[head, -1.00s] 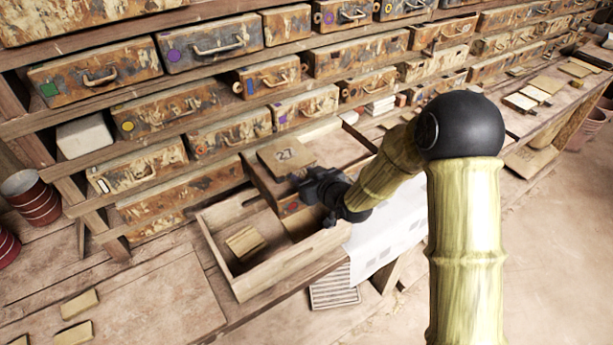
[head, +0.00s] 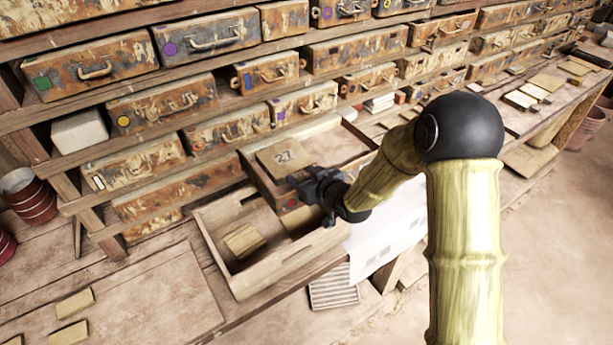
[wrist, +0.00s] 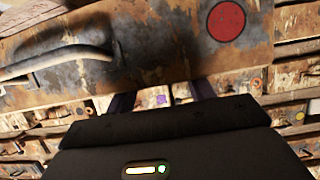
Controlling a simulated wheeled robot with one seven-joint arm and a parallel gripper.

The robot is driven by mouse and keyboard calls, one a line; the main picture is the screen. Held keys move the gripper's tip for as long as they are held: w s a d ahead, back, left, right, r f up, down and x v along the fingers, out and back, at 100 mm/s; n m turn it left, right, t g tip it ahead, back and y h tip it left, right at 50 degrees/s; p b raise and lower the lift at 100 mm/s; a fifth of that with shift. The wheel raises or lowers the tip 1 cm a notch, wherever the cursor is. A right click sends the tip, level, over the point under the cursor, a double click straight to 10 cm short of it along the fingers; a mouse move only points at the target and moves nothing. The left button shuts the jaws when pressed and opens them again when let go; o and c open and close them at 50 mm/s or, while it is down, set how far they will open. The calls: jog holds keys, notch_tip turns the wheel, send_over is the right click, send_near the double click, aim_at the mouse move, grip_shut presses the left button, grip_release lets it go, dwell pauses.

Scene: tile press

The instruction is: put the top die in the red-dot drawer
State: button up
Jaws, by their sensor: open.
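A flat brown die marked 27 (head: 284,156) lies on top of an open wooden box at the bench's middle. The red-dot drawer (head: 289,193) is that box; its rusty front shows a red dot, also clear in the wrist view (wrist: 200,60) with a curved metal handle at left. My gripper (head: 302,182) is just in front of this drawer front, below and right of the die, open and empty. In the wrist view the dark fingers (wrist: 162,100) are partly hidden behind my wrist; whether they touch the handle I cannot tell.
An open wooden tray (head: 287,271) holding a tan block (head: 243,240) lies left of my gripper. Shelves of rusty drawers (head: 160,105) with coloured dots rise behind. White paper (head: 385,235) lies to the right. Loose tan blocks (head: 72,304) lie on the lower-left boards.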

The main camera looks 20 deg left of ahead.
jog(key=shift+s+d+f, duration=0.2)
jog(key=shift+s+f, duration=0.1)
jog(key=shift+f, duration=0.35)
jog(key=shift+s+d+r+g, duration=0.1)
jog(key=shift+s+d+g, duration=0.1)
jog(key=shift+g, duration=0.1)
jog(key=r+b+v, duration=0.1)
jog(key=b+v, duration=0.2)
jog(key=v, duration=1.3)
jog(key=shift+s+d, duration=0.1)
jog(key=shift+s, duration=0.05)
jog(key=s+d+f+m+g+h, duration=0.1)
jog(key=s+d+f+m+h, duration=0.25)
jog(key=d, duration=0.55)
jog(key=d+f+m+g+h, duration=0.1)
jog(key=d+f+m+h, duration=0.1)
jog(key=d+m+h, duration=0.5)
jog(key=s+d+g, duration=0.3)
jog(key=s+d, duration=0.2)
jog(key=s, duration=0.1)
jog(key=shift+s+d+f+n+g, duration=0.2)
jog(key=shift+s+f+n+g, duration=0.05)
jog(key=shift+n+g, duration=0.15)
